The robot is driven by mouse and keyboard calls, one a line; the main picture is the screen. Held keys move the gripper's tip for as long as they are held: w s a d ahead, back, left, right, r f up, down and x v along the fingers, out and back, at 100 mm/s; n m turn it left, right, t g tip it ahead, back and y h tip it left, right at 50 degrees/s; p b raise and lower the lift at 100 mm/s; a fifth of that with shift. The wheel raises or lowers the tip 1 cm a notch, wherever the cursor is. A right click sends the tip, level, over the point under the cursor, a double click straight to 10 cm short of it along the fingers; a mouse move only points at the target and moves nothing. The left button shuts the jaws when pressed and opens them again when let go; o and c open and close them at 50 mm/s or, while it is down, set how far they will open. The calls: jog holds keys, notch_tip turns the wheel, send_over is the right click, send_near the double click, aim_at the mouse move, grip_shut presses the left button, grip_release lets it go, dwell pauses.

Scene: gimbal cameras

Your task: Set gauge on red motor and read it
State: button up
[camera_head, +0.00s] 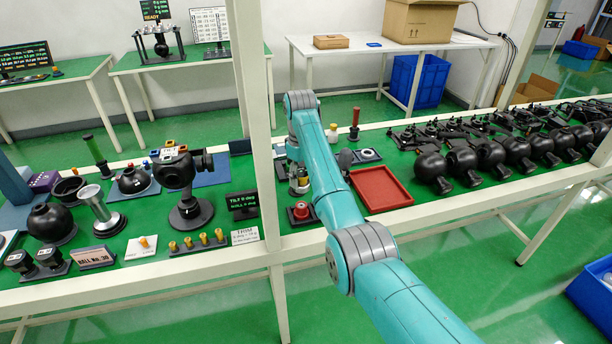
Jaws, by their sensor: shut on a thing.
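My gripper (299,187) points down over the bench, just right of the white post. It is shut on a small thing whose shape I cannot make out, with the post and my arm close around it. A black gimbal camera (186,180) stands upright on a round base left of the post. I cannot pick out the gauge for certain.
A red button (301,211) on a black base sits just below my gripper. An empty red tray (381,188) lies to the right, before rows of black camera balls (492,157). Brass-topped pegs (197,241) line the front left. The white post (254,110) stands close to my gripper.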

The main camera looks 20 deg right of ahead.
aim_at(301, 172)
jog(key=shift+f, duration=0.15)
jog(key=shift+f, duration=2.75)
jog(key=shift+f, duration=1.25)
jog(key=o, duration=1.3)
notch_tip(301, 172, up, 12)
